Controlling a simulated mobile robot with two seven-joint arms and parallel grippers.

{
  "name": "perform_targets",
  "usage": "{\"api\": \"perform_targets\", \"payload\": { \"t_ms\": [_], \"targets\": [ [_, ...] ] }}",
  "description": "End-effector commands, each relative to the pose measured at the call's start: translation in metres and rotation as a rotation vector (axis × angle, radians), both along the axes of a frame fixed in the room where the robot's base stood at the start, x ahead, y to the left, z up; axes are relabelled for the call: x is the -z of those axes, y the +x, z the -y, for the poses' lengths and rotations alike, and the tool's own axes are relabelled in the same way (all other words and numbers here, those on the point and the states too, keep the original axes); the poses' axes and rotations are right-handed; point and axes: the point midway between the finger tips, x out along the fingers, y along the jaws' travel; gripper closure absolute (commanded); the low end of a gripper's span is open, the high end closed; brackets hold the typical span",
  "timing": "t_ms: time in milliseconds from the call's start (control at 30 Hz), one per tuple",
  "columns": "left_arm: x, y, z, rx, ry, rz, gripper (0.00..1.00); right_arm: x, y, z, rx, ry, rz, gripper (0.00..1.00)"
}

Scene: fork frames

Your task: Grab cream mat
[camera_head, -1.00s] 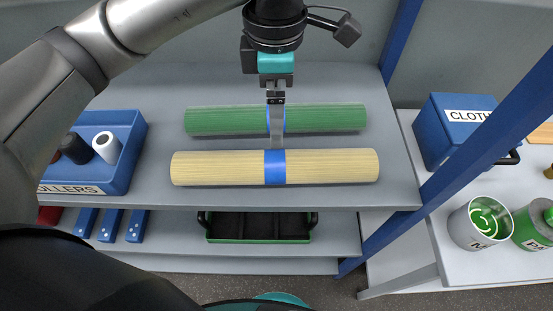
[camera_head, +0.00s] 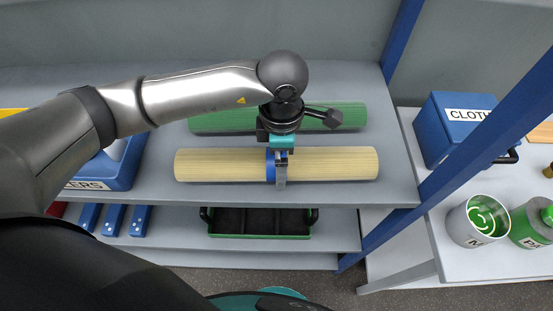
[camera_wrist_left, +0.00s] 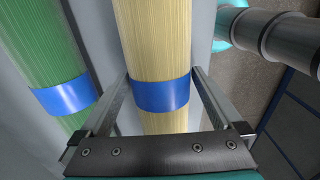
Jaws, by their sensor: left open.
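The cream mat (camera_head: 330,164) is a rolled cylinder with a blue band, lying lengthwise near the front edge of the upper shelf. My left gripper (camera_head: 279,172) is over its middle, at the blue band. In the left wrist view the cream mat (camera_wrist_left: 158,40) runs between the two open fingers of my left gripper (camera_wrist_left: 160,88), with the band between them. Gaps show on both sides of the roll. The green mat (camera_head: 345,116) lies parallel behind it, partly hidden by my arm; it also shows in the wrist view (camera_wrist_left: 40,50). My right gripper is not in view.
A blue box (camera_head: 122,165) stands on the shelf at left, partly hidden by my arm. A green-rimmed tray (camera_head: 262,236) is on the shelf below. A blue post (camera_head: 465,170) rises at right, beside a white table with a blue box (camera_head: 450,130) and cans (camera_head: 478,222).

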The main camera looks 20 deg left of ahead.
Motion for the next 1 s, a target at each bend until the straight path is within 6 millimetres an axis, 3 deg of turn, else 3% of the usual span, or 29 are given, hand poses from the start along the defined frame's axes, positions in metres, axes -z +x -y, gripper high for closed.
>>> {"api": "perform_targets", "payload": {
  "t_ms": [300, 1000],
  "targets": [
    [0.0071, -0.0001, 0.0003, 0.002, -0.001, 0.000, 0.00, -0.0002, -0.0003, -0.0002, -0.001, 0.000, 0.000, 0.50],
    [0.0063, 0.0000, 0.0003, 0.001, -0.001, 0.000, 0.79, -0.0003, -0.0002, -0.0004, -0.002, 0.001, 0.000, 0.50]
  ]
}}
